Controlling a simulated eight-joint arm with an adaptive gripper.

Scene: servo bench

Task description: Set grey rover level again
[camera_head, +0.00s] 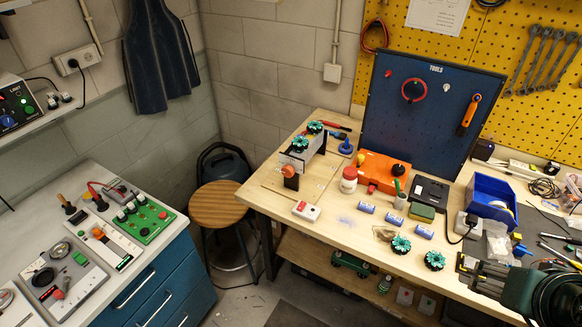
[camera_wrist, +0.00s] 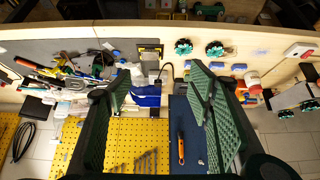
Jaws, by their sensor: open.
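The grey rover (camera_head: 303,150) stands at the left end of the bench top, with two teal wheels (camera_head: 300,143) on its upper side. An orange round part (camera_head: 289,171) sits at its near end. It shows partly at the right edge of the wrist view (camera_wrist: 290,97). Whether it is level is hard to tell. Two more teal wheels, a left one (camera_head: 401,244) and a right one (camera_head: 434,260), lie apart from it near the bench's front edge. My gripper (camera_wrist: 160,72) is open and empty above the right side of the bench, far from the rover.
Blue-and-white cylinders (camera_head: 395,220), a red-lidded jar (camera_head: 348,180), an orange case (camera_head: 384,170) and a sponge (camera_head: 421,212) crowd the middle. A blue bin (camera_head: 490,196) and tool panel (camera_head: 425,100) stand behind. A red-and-white box (camera_head: 306,211) lies front left. Bare wood shows around the front left.

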